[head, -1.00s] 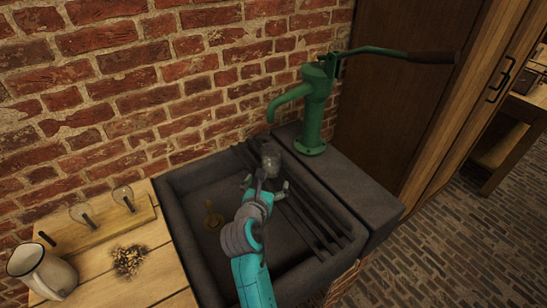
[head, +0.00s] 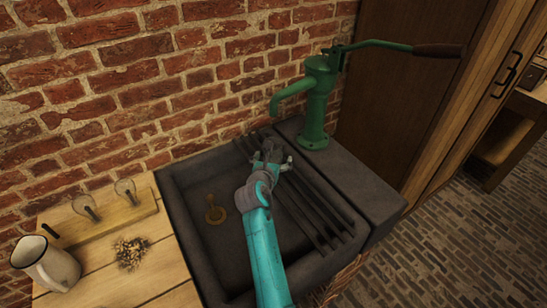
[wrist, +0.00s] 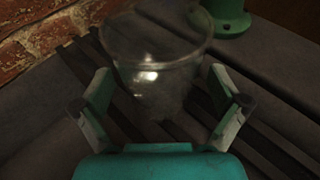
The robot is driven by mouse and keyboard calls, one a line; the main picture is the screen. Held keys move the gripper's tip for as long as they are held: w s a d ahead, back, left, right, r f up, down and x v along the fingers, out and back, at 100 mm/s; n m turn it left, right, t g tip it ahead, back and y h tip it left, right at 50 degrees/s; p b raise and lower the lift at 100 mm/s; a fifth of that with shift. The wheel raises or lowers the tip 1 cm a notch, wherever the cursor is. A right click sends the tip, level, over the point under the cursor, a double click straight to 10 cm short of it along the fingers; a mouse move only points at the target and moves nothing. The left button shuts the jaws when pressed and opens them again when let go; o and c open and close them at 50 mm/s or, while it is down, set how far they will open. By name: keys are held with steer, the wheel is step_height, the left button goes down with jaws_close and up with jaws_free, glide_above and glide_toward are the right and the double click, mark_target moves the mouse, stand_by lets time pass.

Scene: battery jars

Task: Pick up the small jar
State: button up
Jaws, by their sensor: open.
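The small jar (wrist: 155,60) is clear glass with a round open rim and stands on the dark ribbed drainboard of the sink. My gripper (wrist: 163,105) is open in the wrist view, with one finger on each side of the jar's lower part. I see gaps between the fingers and the glass; no grip on it shows. In the head view my gripper (head: 272,165) is over the ribbed drainboard and largely hides the jar.
A green hand pump (head: 316,100) stands close behind the drainboard. The dark sink basin (head: 190,185) has a brass drain. A brick wall (head: 130,80) rises behind.

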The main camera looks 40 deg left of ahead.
steer(key=shift+w+a, duration=0.1)
steer(key=shift+w, duration=0.2)
steer(key=c, duration=1.6)
steer(key=shift+r, duration=0.15)
